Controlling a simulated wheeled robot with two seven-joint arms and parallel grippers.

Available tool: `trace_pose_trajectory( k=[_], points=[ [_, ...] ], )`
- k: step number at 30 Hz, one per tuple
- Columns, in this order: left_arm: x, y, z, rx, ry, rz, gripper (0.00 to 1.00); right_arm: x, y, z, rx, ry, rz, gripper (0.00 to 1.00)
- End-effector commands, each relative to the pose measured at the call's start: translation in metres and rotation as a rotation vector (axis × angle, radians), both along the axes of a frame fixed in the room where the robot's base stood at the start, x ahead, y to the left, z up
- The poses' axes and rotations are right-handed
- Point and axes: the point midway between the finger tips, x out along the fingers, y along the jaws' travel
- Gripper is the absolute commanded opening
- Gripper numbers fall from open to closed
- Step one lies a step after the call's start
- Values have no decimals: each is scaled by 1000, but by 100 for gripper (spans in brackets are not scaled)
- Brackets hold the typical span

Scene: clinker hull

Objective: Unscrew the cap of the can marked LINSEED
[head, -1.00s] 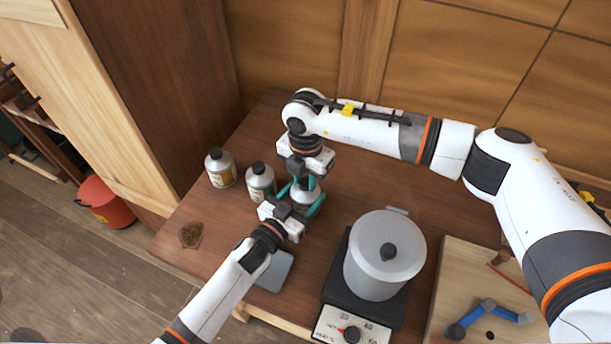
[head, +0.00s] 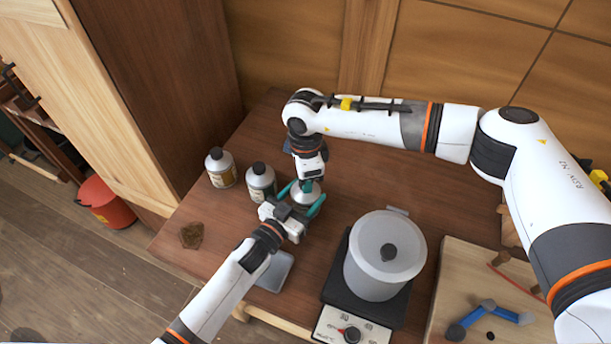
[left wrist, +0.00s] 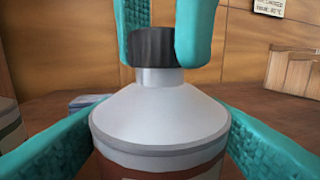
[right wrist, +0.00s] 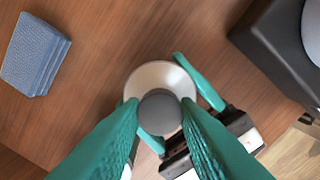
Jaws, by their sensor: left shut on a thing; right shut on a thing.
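A grey can (head: 304,199) with a conical shoulder stands upright on the bench between my grippers. The left wrist view shows its body (left wrist: 160,125), a reddish-brown label edge and a dark ribbed cap (left wrist: 150,47) on its neck. The label's wording is out of view. My left gripper (head: 306,201) is shut around the can body, one finger on each side. My right gripper (right wrist: 160,108) comes from above and is shut on the cap, which shows as a grey disc between its fingers.
Two other capped cans, one yellow-labelled (head: 221,168) and one green-labelled (head: 261,182), stand close on the left. A hotplate (head: 335,290) carrying a lidded pot (head: 384,265) stands on the right. A grey pad (head: 275,271) lies near the front edge.

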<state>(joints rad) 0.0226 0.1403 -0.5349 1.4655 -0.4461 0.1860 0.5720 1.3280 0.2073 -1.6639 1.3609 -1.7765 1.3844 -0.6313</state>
Motion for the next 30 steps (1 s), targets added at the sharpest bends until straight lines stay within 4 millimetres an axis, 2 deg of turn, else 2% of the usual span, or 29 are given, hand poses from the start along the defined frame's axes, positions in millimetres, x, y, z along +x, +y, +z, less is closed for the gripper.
trace_pose_trajectory(
  k=[21,27,30],
  points=[
    [0,0,0,0,0,0,0,1,-1,2,-2,-2,1703,1],
    [0,0,0,0,0,0,0,1,-1,2,-1,-2,2053,1],
    [0,0,0,0,0,-1,0,1,-1,2,-1,-2,2124,1]
  ],
)
